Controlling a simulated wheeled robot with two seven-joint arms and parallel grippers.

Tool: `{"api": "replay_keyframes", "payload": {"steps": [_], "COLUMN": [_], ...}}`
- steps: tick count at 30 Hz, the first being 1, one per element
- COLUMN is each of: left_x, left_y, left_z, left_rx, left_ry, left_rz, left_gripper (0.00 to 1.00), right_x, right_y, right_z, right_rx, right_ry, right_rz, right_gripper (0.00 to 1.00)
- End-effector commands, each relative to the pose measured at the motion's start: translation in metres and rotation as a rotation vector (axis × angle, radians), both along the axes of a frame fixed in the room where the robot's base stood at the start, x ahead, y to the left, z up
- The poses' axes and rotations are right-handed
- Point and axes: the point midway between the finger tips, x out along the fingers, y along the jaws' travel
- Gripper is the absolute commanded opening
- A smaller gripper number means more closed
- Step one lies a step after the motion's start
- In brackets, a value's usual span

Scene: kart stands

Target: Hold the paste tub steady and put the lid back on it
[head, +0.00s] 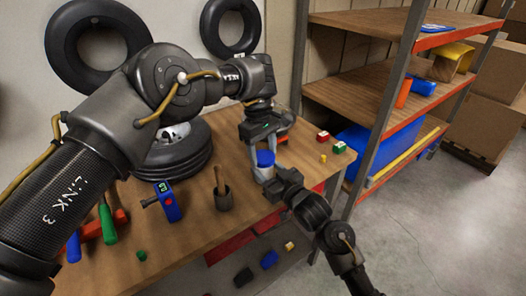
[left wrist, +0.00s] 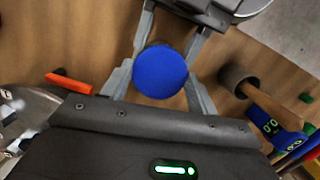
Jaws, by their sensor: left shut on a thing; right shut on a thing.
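The paste tub (head: 263,174) is pale, with a blue band, and stands upright near the right edge of the wooden table. The round blue lid (head: 265,157) is right over its mouth; I cannot tell whether it is seated or just above. My left gripper (head: 263,150) reaches down from above and is shut on the lid. In the left wrist view the lid (left wrist: 160,71) lies between its two fingers and hides most of the tub. My right gripper (head: 275,182) comes from the lower right and is shut on the tub's side.
A cup with a handle in it (head: 222,195) and a blue gauge (head: 168,201) stand left of the tub. Stacked tyres (head: 180,160) are behind them. Small red and green blocks (head: 340,147) lie at the table's right end. A metal-framed shelf (head: 375,120) stands close on the right.

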Motion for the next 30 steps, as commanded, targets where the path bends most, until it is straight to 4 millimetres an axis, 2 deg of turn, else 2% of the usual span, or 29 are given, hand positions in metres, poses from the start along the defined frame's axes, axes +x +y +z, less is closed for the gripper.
{"api": "replay_keyframes", "payload": {"steps": [2, 3, 7, 17, 30], "left_x": [0.000, 0.000, 0.000, 0.000, 0.000], "left_y": [0.000, 0.000, 0.000, 0.000, -0.001], "left_z": [0.001, 0.001, 0.001, 0.002, 0.045], "left_rx": [-0.001, -0.001, -0.001, 0.000, 0.000], "left_ry": [0.000, 0.000, 0.000, 0.000, 0.000], "left_rz": [0.001, 0.001, 0.002, 0.004, 0.003], "left_gripper": [0.38, 0.63, 0.80, 0.81, 0.81], "right_x": [0.000, 0.000, 0.000, 0.000, 0.000], "right_y": [0.000, 0.000, 0.000, 0.000, 0.000], "right_z": [-0.001, -0.001, -0.001, -0.001, -0.001], "right_rx": [-0.001, -0.001, -0.001, -0.001, -0.002], "right_ry": [0.003, 0.003, 0.003, 0.003, 0.002], "right_rz": [0.000, 0.000, 0.000, 0.000, 0.000], "right_gripper": [0.00, 0.00, 0.00, 0.00, 0.00]}}
